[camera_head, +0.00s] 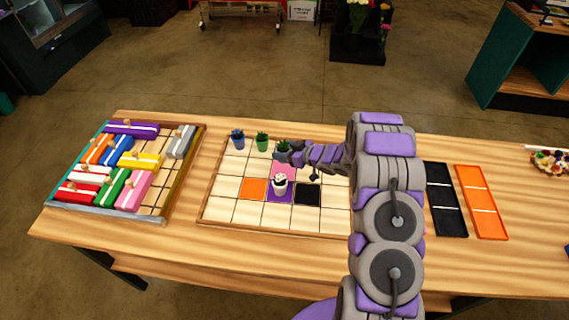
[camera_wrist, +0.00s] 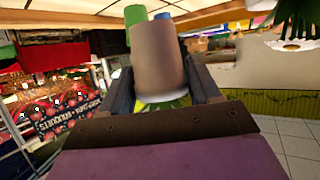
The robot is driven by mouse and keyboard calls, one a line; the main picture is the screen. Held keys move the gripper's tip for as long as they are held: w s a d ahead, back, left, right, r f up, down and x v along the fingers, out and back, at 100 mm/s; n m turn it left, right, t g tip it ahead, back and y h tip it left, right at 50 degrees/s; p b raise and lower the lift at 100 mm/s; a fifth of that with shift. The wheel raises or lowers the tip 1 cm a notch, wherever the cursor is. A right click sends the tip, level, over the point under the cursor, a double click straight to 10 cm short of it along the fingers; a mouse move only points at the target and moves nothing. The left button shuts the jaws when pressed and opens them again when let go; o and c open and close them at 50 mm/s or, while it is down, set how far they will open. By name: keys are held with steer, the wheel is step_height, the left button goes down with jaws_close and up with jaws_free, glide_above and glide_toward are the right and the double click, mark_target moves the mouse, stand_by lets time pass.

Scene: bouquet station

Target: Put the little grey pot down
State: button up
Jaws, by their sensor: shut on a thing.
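My gripper (camera_head: 284,155) reaches left over the back of the gridded board (camera_head: 247,212). In the wrist view, which looks upside down, its two dark fingers are shut on the little grey pot (camera_wrist: 160,60). In the head view only the pot's green plant top (camera_head: 284,143) clearly shows; the gripper hides the pot itself. A green pot (camera_head: 262,141) and a blue pot (camera_head: 237,139) stand in a row to its left along the board's back. I cannot tell whether the grey pot touches the board.
A white pot (camera_head: 280,185) stands on the board's purple square, between an orange square (camera_head: 254,188) and a black square (camera_head: 307,194). A tray of coloured blocks (camera_head: 67,212) lies at left. A black tray (camera_head: 446,200) and an orange tray (camera_head: 483,202) lie right of my arm.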

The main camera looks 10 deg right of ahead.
steer(key=f, duration=0.2)
steer(key=shift+a+f, duration=0.2)
steer(key=shift+f, duration=0.2)
steer(key=f, duration=0.3)
steer(key=shift+d+f+b, duration=0.1)
steer(key=shift+d+b, duration=0.2)
steer(key=o, duration=1.5)
steer(key=shift+a, duration=0.15)
steer(key=shift+c, duration=0.2)
